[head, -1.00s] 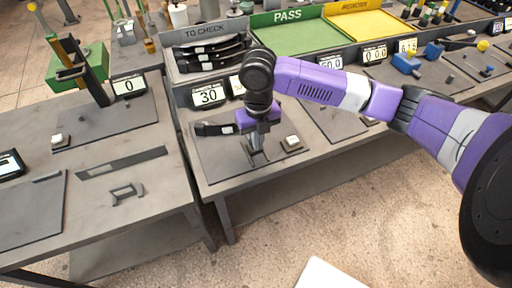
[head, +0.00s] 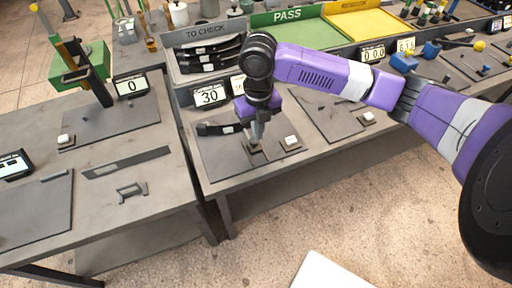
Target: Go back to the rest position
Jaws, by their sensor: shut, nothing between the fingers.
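My purple arm reaches in from the right in the head view. My gripper (head: 254,142) points down over the dark mat (head: 222,160) on the middle bench, just above a small dark fixture (head: 253,149). Its fingers are shut with nothing seen between them. Whether the fingertips touch the fixture is hard to tell. A black leaf-spring strip (head: 219,128) lies on the mat to the left of the gripper.
A small block with a white top (head: 290,141) sits right of the gripper. Behind stand the "30" display (head: 209,96), the TO CHECK rack (head: 203,37), the green PASS tray (head: 296,39) and a yellow tray (head: 366,23). A green press (head: 80,65) stands left.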

